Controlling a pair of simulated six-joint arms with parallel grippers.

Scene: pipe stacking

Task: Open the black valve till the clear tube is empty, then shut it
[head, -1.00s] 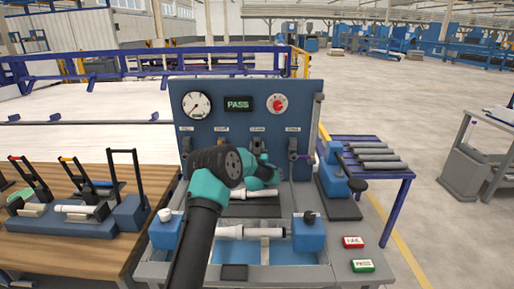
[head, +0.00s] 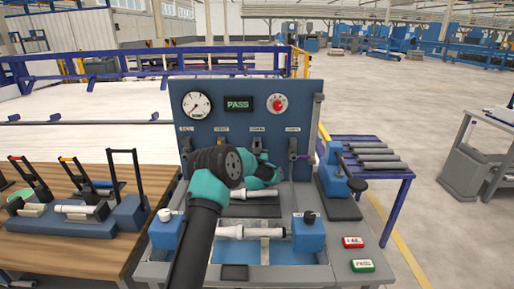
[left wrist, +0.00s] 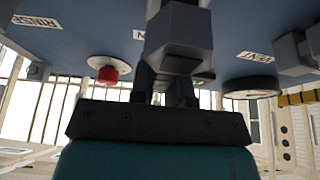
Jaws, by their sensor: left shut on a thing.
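My left gripper (head: 260,158) is at the blue panel, at the third valve from the left. In the left wrist view its jaws (left wrist: 172,88) are shut on the dark grey valve handle (left wrist: 178,45), between the RINSE and VENT labels, which appear upside down. My own wrist partly hides this valve in the head view. How far the handle is turned is unclear. I cannot make out a clear tube or its level. A pale pipe (head: 250,232) lies between two blue blocks on the bench. My right gripper is not in view.
The panel (head: 300,125) carries a gauge (head: 196,104), a green PASS display (head: 239,104) and a red knob (head: 278,104). Other valves sit on both sides of my gripper. A wooden table (head: 90,245) stands left.

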